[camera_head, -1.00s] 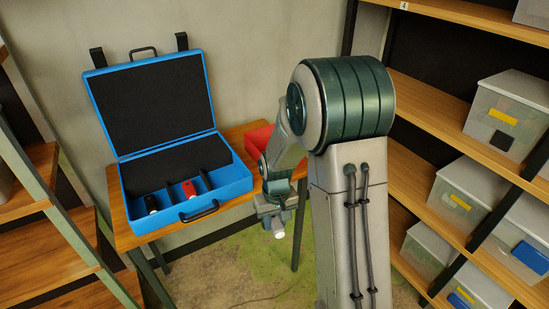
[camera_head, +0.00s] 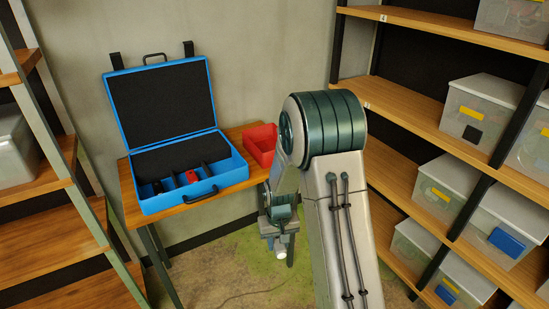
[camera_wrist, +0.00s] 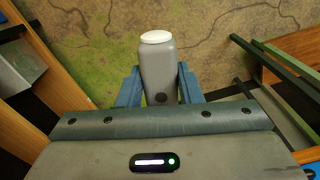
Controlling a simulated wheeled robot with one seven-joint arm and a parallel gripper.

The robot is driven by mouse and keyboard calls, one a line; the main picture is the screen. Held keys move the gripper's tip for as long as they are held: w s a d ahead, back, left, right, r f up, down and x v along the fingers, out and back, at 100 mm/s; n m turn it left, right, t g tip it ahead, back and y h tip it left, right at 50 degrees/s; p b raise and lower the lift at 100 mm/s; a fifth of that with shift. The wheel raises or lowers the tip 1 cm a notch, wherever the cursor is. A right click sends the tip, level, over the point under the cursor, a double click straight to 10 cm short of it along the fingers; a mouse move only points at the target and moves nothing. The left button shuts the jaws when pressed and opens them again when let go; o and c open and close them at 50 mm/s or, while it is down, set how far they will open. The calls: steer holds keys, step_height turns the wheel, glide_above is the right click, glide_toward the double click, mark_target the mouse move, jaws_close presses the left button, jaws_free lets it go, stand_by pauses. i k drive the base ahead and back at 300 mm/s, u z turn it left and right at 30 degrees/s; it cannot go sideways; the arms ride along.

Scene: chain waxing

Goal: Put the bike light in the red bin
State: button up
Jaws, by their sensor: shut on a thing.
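My gripper (camera_head: 279,240) hangs in front of the table's right end, over the floor. It is shut on the bike light (camera_wrist: 159,72), a grey rounded body with a white top, held between two blue fingers in the wrist view. In the head view the light's white end (camera_head: 284,239) shows at the gripper's tip. The red bin (camera_head: 261,145) stands on the right end of the wooden table, behind and above my gripper in the picture. Its opening is in view, and part of its lower right side is near my arm.
An open blue case (camera_head: 215,177) with dark dividers, holding a red item (camera_head: 193,177) and a black item, fills most of the wooden table (camera_head: 131,205). Shelves with clear boxes (camera_head: 472,112) stand at right; another shelf (camera_head: 50,225) stands at left. Floor before the table is clear.

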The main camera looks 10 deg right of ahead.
mark_target(268, 144)
steer(key=z, duration=1.25)
steer(key=i, duration=1.05)
steer(key=u, duration=0.45)
